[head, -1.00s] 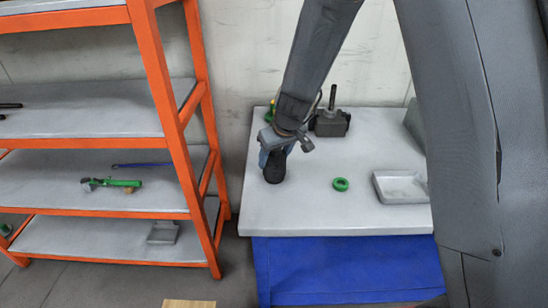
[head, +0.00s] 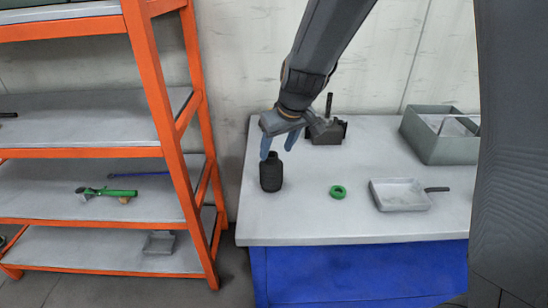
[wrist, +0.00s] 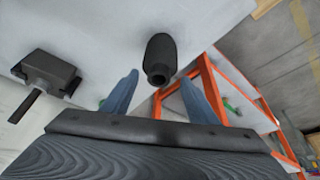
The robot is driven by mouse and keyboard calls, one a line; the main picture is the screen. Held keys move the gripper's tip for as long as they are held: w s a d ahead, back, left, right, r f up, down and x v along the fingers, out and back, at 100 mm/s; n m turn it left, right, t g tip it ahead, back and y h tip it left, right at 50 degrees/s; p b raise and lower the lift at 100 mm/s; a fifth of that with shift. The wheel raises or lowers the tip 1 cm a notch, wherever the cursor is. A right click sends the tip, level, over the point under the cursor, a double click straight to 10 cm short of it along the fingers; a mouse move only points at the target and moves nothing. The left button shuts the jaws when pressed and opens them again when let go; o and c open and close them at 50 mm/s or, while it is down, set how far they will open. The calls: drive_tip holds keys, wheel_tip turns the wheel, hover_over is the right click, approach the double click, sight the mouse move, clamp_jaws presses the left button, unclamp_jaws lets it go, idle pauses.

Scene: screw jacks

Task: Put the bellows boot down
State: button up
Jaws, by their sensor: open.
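The bellows boot (head: 271,172) is a black ribbed cylinder with a narrower neck. It stands upright on the left part of the grey table top. In the wrist view the boot (wrist: 160,55) shows beyond the fingers, its open neck facing the camera. My gripper (head: 278,150) is open and empty, just above and beside the boot's neck in the head view. In the wrist view the two blue fingertips of my gripper (wrist: 160,82) are spread apart, with the boot's neck between them in the picture. I cannot tell whether a finger touches it.
A dark screw jack (head: 327,130) stands behind, partly hidden by my arm. A green ring (head: 338,192), a shallow grey tray (head: 400,206) and a grey bin (head: 430,148) are to the right. An orange-framed shelf (head: 166,130) stands left. The front left table top is clear.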

drive_tip(key=shift+v, duration=1.3)
drive_tip(key=s+d+f+m+g+h, duration=0.1)
drive_tip(key=s+d+f+m, duration=0.1)
drive_tip(key=s+d, duration=0.5)
drive_tip(key=s+d+f+m+g+h, duration=0.1)
drive_tip(key=s+d+f+m, duration=0.1)
drive_tip(key=s+d, duration=0.6)
drive_tip(key=s+m, duration=0.1)
drive_tip(key=s, duration=0.3)
drive_tip(key=shift+m, duration=0.3)
drive_tip(key=shift+f, duration=0.15)
drive_tip(key=shift+w+f+g+b, duration=0.1)
drive_tip(key=shift+f+g+b, duration=0.2)
drive_tip(key=shift+f+b, duration=0.4)
